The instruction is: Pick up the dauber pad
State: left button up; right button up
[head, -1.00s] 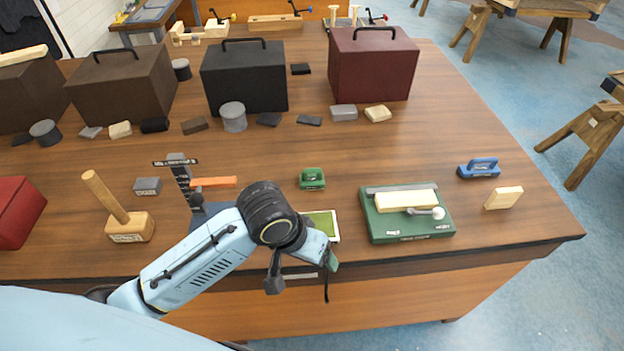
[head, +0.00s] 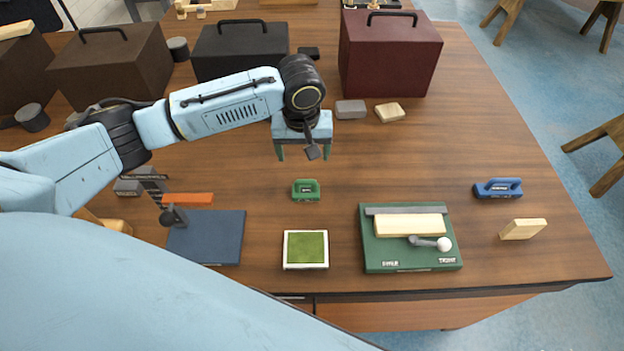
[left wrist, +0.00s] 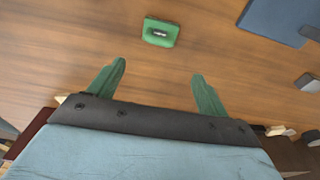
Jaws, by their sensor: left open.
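A small green handled block (head: 306,190), which looks like the dauber pad, sits on the wooden table. It also shows in the left wrist view (left wrist: 160,33), beyond the fingertips. A flat white-rimmed tray with a green pad (head: 305,249) lies nearer the front edge. My left gripper (head: 303,154) is open and empty, pointing down above the table, just behind the green handled block in the head view. Its two green fingers (left wrist: 160,72) are spread wide in the left wrist view and touch nothing. My right gripper is not in view.
A green fixture (head: 380,252) with a wooden block stands right of the tray. A blue handled block (head: 497,188) and a wood piece (head: 523,229) lie further right. A blue base (head: 205,243) is at left. Dark cases, including a maroon one (head: 388,60), stand behind.

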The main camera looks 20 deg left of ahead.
aim_at(305, 181)
pick_arm(q)
jog(key=f, duration=0.3)
jog(key=shift+s+a+f, duration=0.1)
jog(key=shift+s+f, duration=0.1)
jog(key=shift+f, duration=0.1)
notch_tip(305, 181, down, 2)
jog(key=shift+w+f, duration=0.15)
jog(key=shift+f, duration=1)
jog(key=f, duration=0.3)
jog(key=shift+w+d+f, duration=0.2)
jog(key=shift+f, duration=0.2)
jog(key=shift+c, duration=0.6)
jog(key=c, duration=1)
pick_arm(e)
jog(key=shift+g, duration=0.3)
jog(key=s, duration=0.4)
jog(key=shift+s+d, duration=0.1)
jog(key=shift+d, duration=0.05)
